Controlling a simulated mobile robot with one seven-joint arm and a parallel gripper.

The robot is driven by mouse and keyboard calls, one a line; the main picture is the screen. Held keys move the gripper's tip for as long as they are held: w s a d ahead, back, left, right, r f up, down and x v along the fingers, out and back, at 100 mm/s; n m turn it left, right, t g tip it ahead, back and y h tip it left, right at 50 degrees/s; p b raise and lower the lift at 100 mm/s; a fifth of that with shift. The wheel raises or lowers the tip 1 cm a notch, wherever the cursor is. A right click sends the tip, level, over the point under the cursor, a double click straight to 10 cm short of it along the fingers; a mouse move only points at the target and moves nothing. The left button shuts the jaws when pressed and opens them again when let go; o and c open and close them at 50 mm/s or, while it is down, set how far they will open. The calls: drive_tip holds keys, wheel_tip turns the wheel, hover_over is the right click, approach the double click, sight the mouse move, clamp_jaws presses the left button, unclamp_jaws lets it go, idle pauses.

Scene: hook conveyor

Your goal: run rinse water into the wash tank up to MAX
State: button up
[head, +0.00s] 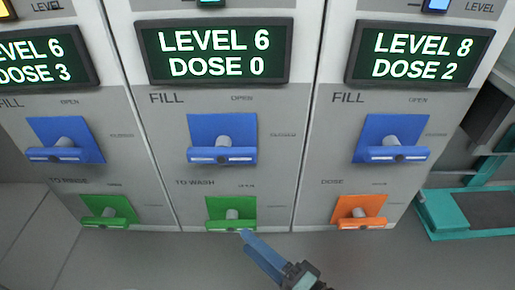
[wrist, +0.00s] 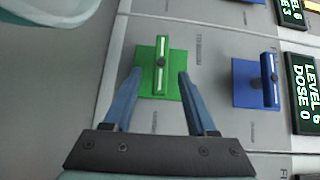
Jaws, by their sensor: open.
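The middle panel's display (head: 214,52) reads LEVEL 6, DOSE 0. Below it are a blue FILL valve (head: 222,157) and a green TO WASH valve (head: 231,225), both with handle bars lying horizontally. The FILL valve has OPEN lettered above it and CLOSED to its right. In the head view my gripper (head: 247,237) is at the lower edge of the green valve. In the wrist view my gripper (wrist: 160,73) is open, its blue fingers on either side of the green valve's handle (wrist: 161,60), with visible gaps. The blue valve (wrist: 255,83) is to the right there.
The left panel's display (head: 43,60) reads LEVEL 6, DOSE 3, above blue FILL and green TO RINSE (head: 110,211) valves. The right panel's display (head: 421,54) reads LEVEL 8, DOSE 2, above blue FILL and orange DOSE (head: 362,212) valves. A teal frame (head: 447,215) stands far right.

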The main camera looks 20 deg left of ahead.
sight(234, 229)
drive_tip(key=shift+w+a+r, duration=0.15)
drive_tip(key=shift+w+a, duration=0.1)
drive_tip(key=shift+a, duration=0.2)
drive_tip(key=shift+p+x, duration=0.35)
drive_tip(key=shift+x, duration=2.85)
clamp_jaws()
